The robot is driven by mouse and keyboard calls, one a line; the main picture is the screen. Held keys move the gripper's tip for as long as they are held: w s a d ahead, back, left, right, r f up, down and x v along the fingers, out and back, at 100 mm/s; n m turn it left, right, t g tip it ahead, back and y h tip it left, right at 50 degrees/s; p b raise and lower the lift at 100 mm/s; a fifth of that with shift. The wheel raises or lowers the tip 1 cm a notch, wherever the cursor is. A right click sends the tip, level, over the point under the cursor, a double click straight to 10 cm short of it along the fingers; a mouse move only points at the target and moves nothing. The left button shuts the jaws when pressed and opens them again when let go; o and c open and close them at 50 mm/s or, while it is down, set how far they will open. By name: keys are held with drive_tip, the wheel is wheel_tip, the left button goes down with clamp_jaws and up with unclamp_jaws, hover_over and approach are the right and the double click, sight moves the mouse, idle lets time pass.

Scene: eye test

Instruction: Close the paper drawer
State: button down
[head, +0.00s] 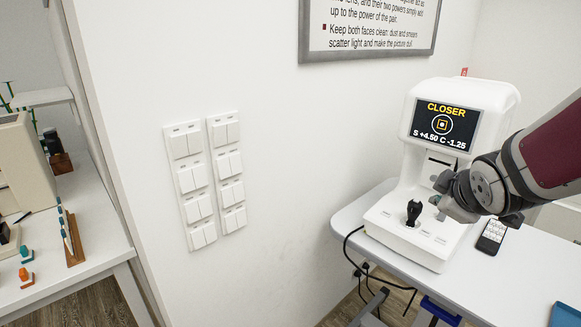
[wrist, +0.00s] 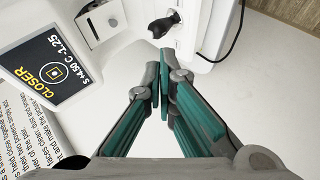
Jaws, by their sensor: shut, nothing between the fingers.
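The white eye-test machine (head: 405,225) stands on a table at the right, its screen (head: 446,125) reading "CLOSER". Below the screen is a small white unit with a dark slot (head: 440,162), apparently the paper drawer's place. In the wrist view a small white box-like part (wrist: 100,22) beside the screen (wrist: 62,70) seems to be the same unit; how far it stands out is unclear. My gripper (head: 442,207) is in front of the machine, below the slot. In the wrist view my gripper (wrist: 160,78) is shut and empty, apart from that part.
A black joystick (head: 413,212) stands on the machine's base, close left of my gripper. A dark keypad device (head: 491,236) lies on the table (head: 480,290) to the right. Black cables (head: 352,262) hang at the table's left edge. Wall switches (head: 205,180) are at the left.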

drive_tip(key=w+d+f+n+t+y+b, duration=0.1)
drive_tip(key=w+d+f+n+t+b, duration=0.35)
drive_tip(key=w+f, duration=0.35)
drive_tip(key=n+t+y+b, duration=0.2)
drive_tip(key=n+t+b, duration=0.2)
drive_tip(key=b, duration=0.1)
approach(434, 174)
drive_tip(key=w+a, duration=0.4)
drive_tip(key=shift+w+d+r, duration=0.1)
drive_tip(key=shift+w+d, duration=0.3)
drive_tip(key=shift+w+d, duration=0.1)
drive_tip(key=w+d, duration=0.2)
drive_tip(key=d, duration=0.1)
drive_tip(key=shift+w+d, duration=0.1)
drive_tip(key=shift+w, duration=0.15)
